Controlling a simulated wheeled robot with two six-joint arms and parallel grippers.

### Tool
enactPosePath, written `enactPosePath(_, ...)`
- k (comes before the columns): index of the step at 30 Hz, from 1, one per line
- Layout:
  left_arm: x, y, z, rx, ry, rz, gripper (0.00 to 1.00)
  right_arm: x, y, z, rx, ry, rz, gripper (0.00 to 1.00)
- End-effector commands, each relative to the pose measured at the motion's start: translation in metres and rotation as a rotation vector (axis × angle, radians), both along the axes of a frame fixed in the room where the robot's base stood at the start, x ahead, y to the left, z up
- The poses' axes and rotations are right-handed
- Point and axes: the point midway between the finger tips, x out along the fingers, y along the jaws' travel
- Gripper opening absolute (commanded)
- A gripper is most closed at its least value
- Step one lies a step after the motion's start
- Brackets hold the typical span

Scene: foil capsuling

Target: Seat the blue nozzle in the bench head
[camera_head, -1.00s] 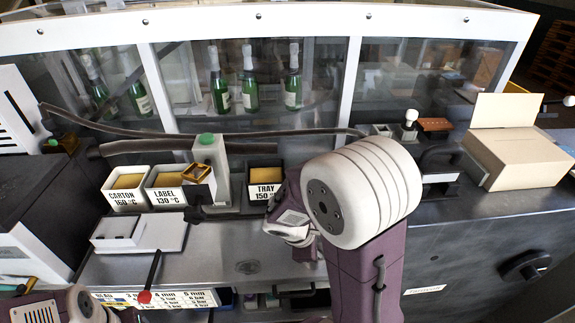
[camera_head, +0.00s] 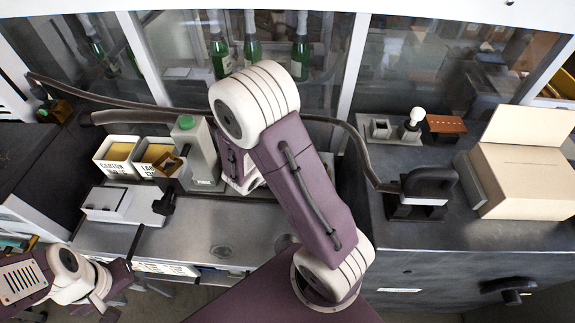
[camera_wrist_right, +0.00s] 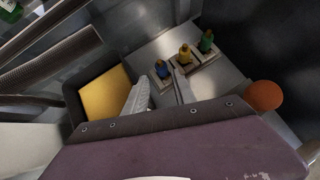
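The blue nozzle (camera_wrist_right: 161,69) stands upright in a pale holder in the right wrist view, beside a yellow nozzle (camera_wrist_right: 185,54) and a green nozzle (camera_wrist_right: 206,41). My right gripper (camera_wrist_right: 160,85) has its two fingers apart, with nothing between them; the blue nozzle lies just beyond the fingertips. In the head view my right arm hides this gripper and the nozzles. A grey upright unit with a green cap (camera_head: 206,160) stands left of that arm; I cannot tell whether it is the bench head. My left gripper (camera_head: 102,291) is low at the left, its opening unclear.
Bins marked CARTON (camera_head: 118,152) and LABEL (camera_head: 155,150) stand at the left. The right wrist view shows a dark bin of yellow material (camera_wrist_right: 106,94) and an orange round thing (camera_wrist_right: 264,96). A cardboard box (camera_head: 525,180) and a black device (camera_head: 424,190) sit at the right.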

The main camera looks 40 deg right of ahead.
Motion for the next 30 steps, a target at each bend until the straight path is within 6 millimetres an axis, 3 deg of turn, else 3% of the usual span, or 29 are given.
enactPosePath(4, 0.000, 0.000, -0.002, 0.000, 0.000, 0.000, 0.36, 0.006, -0.016, -0.018, 0.000, 0.004, -0.006, 0.32)
enactPosePath(12, 0.000, 0.000, -0.001, 0.000, 0.000, 0.000, 0.36, 0.014, -0.027, -0.029, 0.001, 0.000, -0.004, 0.32)
enactPosePath(21, 0.000, 0.000, 0.006, 0.000, 0.000, 0.000, 0.36, 0.030, -0.056, -0.060, 0.001, 0.002, -0.005, 0.32)
enactPosePath(28, 0.000, 0.000, 0.006, 0.000, 0.000, 0.000, 0.36, 0.032, -0.057, -0.062, 0.002, -0.001, -0.003, 0.32)
enactPosePath(30, 0.000, 0.000, 0.006, 0.000, 0.000, 0.000, 0.36, 0.032, -0.057, -0.062, 0.002, -0.001, -0.003, 0.12)
